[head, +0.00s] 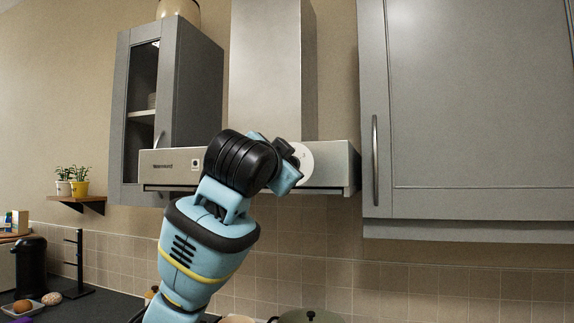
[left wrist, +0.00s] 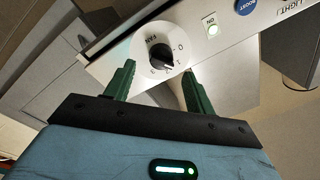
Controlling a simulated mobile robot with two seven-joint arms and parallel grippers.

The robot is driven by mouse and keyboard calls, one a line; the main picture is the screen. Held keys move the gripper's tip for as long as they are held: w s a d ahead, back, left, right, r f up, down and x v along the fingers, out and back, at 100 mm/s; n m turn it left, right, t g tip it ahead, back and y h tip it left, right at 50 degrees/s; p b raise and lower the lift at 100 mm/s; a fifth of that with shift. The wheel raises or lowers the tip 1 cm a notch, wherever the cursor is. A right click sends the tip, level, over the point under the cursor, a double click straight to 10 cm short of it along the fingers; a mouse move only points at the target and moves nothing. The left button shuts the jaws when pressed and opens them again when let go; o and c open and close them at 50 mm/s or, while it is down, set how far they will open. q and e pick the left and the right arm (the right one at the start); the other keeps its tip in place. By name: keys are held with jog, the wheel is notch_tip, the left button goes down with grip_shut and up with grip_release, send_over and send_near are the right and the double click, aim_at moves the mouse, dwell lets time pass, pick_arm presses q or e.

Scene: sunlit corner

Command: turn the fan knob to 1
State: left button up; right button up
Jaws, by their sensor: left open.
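The fan knob (left wrist: 160,56) is black on a round white dial with small marks and the word FAN, on the range hood's front panel. In the left wrist view my left gripper (left wrist: 158,68) is open. Its two green fingers reach up toward the dial, one on each side of the knob, and the knob shows between them. I cannot tell whether they touch it. The pointer's exact setting is too small to read surely. In the head view the white dial (head: 304,160) is partly hidden behind my left wrist. My right gripper is not in view.
The hood panel (head: 333,167) also carries a lit ON button (left wrist: 211,28) and a blue BOOST button (left wrist: 246,6). Grey cupboards stand left (head: 190,95) and right (head: 470,110). A plant shelf (head: 78,199) hangs at the left. A lidded pot (head: 308,316) is below.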

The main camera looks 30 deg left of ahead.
pick_arm(q)
jog(key=v, duration=0.3)
jog(key=shift+s+d+f, duration=0.1)
jog(key=shift+s, duration=0.25)
